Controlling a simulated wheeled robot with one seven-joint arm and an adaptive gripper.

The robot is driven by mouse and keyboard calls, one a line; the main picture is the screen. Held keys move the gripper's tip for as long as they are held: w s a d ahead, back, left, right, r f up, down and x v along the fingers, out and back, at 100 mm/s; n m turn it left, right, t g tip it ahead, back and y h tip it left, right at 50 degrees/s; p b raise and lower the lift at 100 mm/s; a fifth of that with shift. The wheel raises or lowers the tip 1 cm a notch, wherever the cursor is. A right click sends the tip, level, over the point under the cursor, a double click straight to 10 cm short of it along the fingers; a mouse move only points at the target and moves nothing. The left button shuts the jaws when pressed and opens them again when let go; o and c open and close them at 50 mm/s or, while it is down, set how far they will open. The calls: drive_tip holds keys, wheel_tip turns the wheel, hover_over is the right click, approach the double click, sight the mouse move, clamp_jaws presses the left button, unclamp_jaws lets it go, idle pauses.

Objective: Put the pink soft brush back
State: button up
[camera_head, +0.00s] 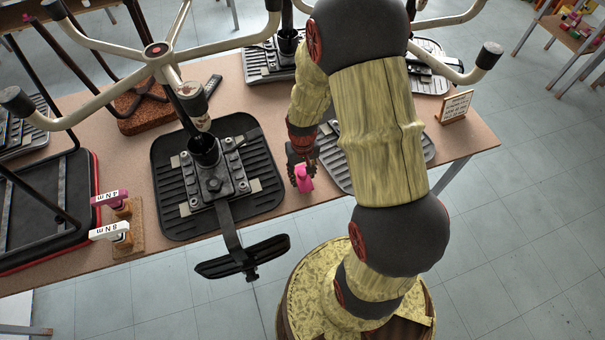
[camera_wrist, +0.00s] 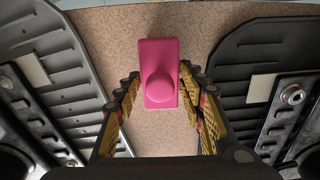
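The pink soft brush (camera_wrist: 160,88) is a bright pink block with a round knob, seen end-on in the wrist view. My gripper (camera_wrist: 160,75) has one finger on each side of it, and the fingertips meet its two sides. In the head view the pink soft brush (camera_head: 304,180) shows at the end of my gripper (camera_head: 301,160), over the table between two black chair plates. Its bristles are hidden, and I cannot tell whether it touches the table.
A black chair base plate (camera_head: 262,185) lies left of my gripper, with an upright post. Another ribbed plate (camera_head: 340,172) lies to the right. A stand (camera_head: 138,238) with labelled 4Nm and 8Nm tools is at the left front. A small sign (camera_head: 455,106) stands at the right.

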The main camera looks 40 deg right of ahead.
sight(303, 173)
drive_tip(key=o, duration=0.3)
wheel_tip(303, 173, up, 7)
drive_tip(key=shift+r+p, duration=0.2)
drive_tip(key=shift+p, duration=0.85)
wheel_tip(303, 173, up, 10)
drive_tip(key=a+t, duration=0.1)
drive_tip(key=a, duration=0.2)
drive_tip(key=s+a+r+n+t, duration=0.1)
drive_tip(key=s+a+r, duration=0.2)
drive_tip(key=r, duration=0.3)
drive_tip(key=s+a+r+n+t, duration=0.1)
drive_tip(key=s+a+r+t, duration=0.1)
drive_tip(key=s+r, duration=0.3)
drive_tip(key=s+a+r+n+t, duration=0.1)
drive_tip(key=s+a+r, duration=0.3)
drive_tip(key=r, duration=0.5)
drive_tip(key=shift+s+r+t, duration=0.2)
drive_tip(key=shift+t, duration=0.1)
